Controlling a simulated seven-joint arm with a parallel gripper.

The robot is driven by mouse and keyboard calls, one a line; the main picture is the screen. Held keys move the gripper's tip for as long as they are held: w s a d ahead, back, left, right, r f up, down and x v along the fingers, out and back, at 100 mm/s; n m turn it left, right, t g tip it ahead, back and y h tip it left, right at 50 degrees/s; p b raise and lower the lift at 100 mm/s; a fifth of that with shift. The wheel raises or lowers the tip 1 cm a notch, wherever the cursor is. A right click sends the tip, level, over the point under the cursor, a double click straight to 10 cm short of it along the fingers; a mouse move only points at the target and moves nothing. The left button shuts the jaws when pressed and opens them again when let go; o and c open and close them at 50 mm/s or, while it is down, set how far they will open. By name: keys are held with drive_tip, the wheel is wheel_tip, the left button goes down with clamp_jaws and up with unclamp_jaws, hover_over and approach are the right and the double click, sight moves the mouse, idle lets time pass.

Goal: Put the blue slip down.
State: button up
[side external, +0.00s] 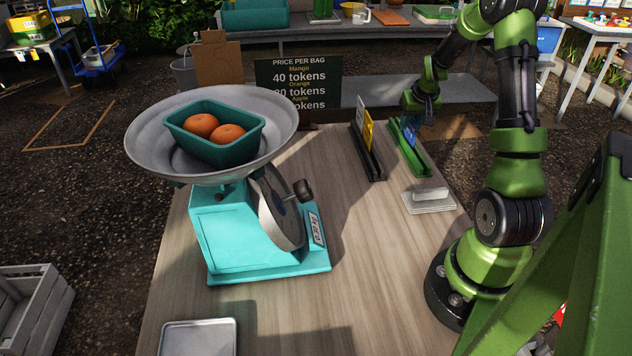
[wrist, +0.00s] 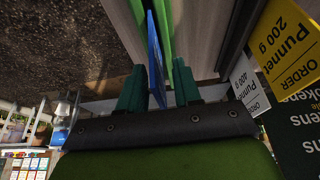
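The blue slip (side external: 410,130) stands upright in the green slotted holder (side external: 421,162) at the right back of the table. In the wrist view the blue slip (wrist: 156,62) shows edge-on, with its lower end between the green rails (wrist: 166,25). My gripper (side external: 422,108) is at the slip's top, over the far end of the holder. In the wrist view my gripper (wrist: 158,88) has one finger on each side of the slip. A gap shows between the slip and the right finger, so the gripper looks open; contact on the left is unclear.
A dark holder (side external: 376,168) with yellow (side external: 368,131) and white (side external: 361,110) slips stands left of the green one. A grey block on a plate (side external: 428,206) lies in front. A teal scale (side external: 240,235) carries a punnet (side external: 222,150) with two oranges. A price board (side external: 300,85) stands behind.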

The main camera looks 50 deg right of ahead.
drive_tip(key=v, duration=1.1)
drive_tip(key=w+a+r+n+t, duration=0.1)
drive_tip(key=w+a+r, duration=0.25)
drive_tip(key=a, duration=0.55)
drive_tip(key=s+a+r+n+t+y, duration=0.1)
drive_tip(key=s+a, duration=0.1)
drive_tip(key=a, duration=0.7)
drive_tip(key=s+a+r+n+t+y, duration=0.1)
drive_tip(key=s+a+r+y, duration=0.1)
drive_tip(key=a, duration=0.8)
drive_tip(key=s+a+r+n+t+y, duration=0.1)
drive_tip(key=s+a, duration=0.3)
drive_tip(key=a, duration=0.5)
drive_tip(key=shift+a+r+n+y, duration=0.35)
drive_tip(key=shift+n+y, duration=0.15)
drive_tip(key=shift+y, duration=0.1)
